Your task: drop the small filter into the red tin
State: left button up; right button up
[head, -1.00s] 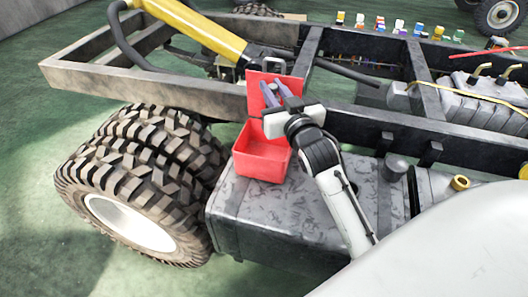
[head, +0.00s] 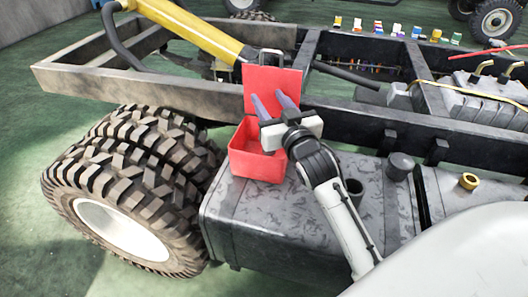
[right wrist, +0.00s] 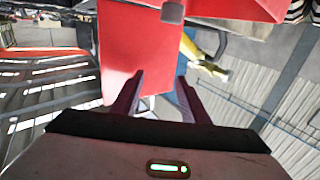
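The red tin (head: 258,165) stands on the grey tank with its lid (head: 272,85) raised upright at the back. My right gripper (head: 267,100) is over the tin's back right part, its fingers in front of the raised lid. The fingers are apart, with nothing visible between them. In the right wrist view the open fingers (right wrist: 158,92) show against the red lid (right wrist: 135,45). I cannot make out the small filter for sure in either view. Part of the tin's inside is hidden by my gripper. My left gripper is not in view.
The tank (head: 270,215) has a dark cap (head: 400,166) and a brass-coloured fitting (head: 469,181) stands farther right. A chassis rail (head: 180,91) runs behind the tin. Large tyres (head: 120,185) stand to the left. Several small coloured items line the far side.

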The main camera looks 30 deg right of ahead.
pick_arm(q)
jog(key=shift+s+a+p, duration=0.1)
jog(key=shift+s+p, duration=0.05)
jog(key=shift+p, duration=0.25)
pick_arm(e)
jog(key=v, duration=1)
jog(key=shift+s, duration=0.15)
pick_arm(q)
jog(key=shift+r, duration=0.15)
pick_arm(e)
jog(key=shift+a, duration=0.1)
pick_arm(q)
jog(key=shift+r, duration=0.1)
